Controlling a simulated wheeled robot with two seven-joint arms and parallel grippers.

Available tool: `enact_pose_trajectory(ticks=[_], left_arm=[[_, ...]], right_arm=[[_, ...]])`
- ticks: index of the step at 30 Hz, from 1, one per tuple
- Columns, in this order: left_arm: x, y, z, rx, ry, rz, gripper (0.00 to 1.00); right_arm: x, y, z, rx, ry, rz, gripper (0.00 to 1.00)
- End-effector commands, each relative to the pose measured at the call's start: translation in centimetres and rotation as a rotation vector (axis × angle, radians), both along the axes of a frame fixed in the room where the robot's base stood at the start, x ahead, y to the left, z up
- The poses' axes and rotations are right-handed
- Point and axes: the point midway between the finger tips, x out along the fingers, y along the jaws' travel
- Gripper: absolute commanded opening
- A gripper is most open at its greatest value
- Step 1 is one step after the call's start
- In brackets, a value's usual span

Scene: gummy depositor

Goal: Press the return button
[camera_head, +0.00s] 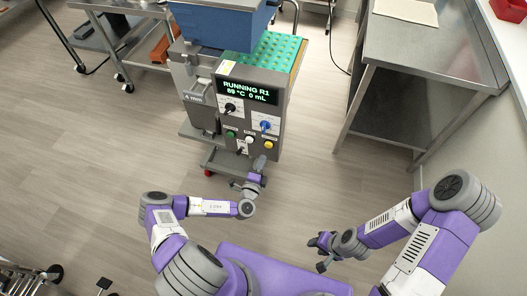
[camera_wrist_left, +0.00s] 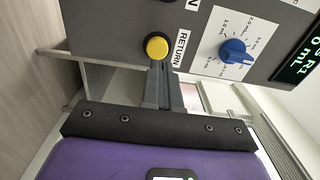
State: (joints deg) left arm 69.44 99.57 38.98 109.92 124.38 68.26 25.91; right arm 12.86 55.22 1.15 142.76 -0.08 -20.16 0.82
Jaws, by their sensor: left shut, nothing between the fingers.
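The depositor (camera_head: 205,95) stands ahead with a grey control panel, its display (camera_head: 247,92) reading "RUNNING R1, 89 °C 0 mL". The return button is the round yellow button (camera_head: 269,145) at the panel's lower right. In the left wrist view the yellow button (camera_wrist_left: 156,47) sits beside the label "RETURN". My left gripper (camera_head: 261,160) is shut and empty, just below the button. In the left wrist view its fingertips (camera_wrist_left: 164,66) overlap the button's lower edge; I cannot tell whether they touch it. My right gripper (camera_head: 318,254) is open and empty, low over the floor at right.
A blue knob (camera_head: 265,125), a black knob (camera_head: 230,107), a green button (camera_head: 230,134) and a white button (camera_head: 249,139) share the panel. A teal mould tray (camera_head: 272,50) lies on top. A steel table (camera_head: 415,45) stands at right. The floor between is clear.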

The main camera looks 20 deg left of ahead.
Motion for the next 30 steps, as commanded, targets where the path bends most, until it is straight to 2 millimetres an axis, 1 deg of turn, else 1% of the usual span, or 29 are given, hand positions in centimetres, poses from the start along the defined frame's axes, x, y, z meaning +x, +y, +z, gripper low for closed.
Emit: enact_pose_trajectory(ticks=[1,6,9,12,18,30], left_arm=[[-1.4,0.0,0.0,-0.003,0.004,0.001,0.0],[-5.0,-0.2,-0.1,-0.002,0.005,0.0,0.0],[-6.6,-0.3,-0.2,-0.001,0.005,-0.001,0.0],[-7.6,-0.3,-0.2,-0.001,0.004,0.001,0.0],[-8.2,-0.3,-0.2,-0.001,0.003,-0.001,0.0],[-8.2,-0.3,-0.3,-0.001,0.004,0.0,0.0]], right_arm=[[0.0,0.0,0.4,0.0,0.0,0.0,0.39],[0.0,0.0,0.8,0.0,-0.001,-0.001,0.39],[0.0,0.0,1.0,0.0,-0.001,-0.001,0.39],[0.0,0.0,1.1,0.0,0.0,-0.001,0.39],[0.0,0.0,1.1,0.0,0.0,-0.001,0.39],[0.0,0.0,1.1,0.0,-0.001,-0.001,0.39]])
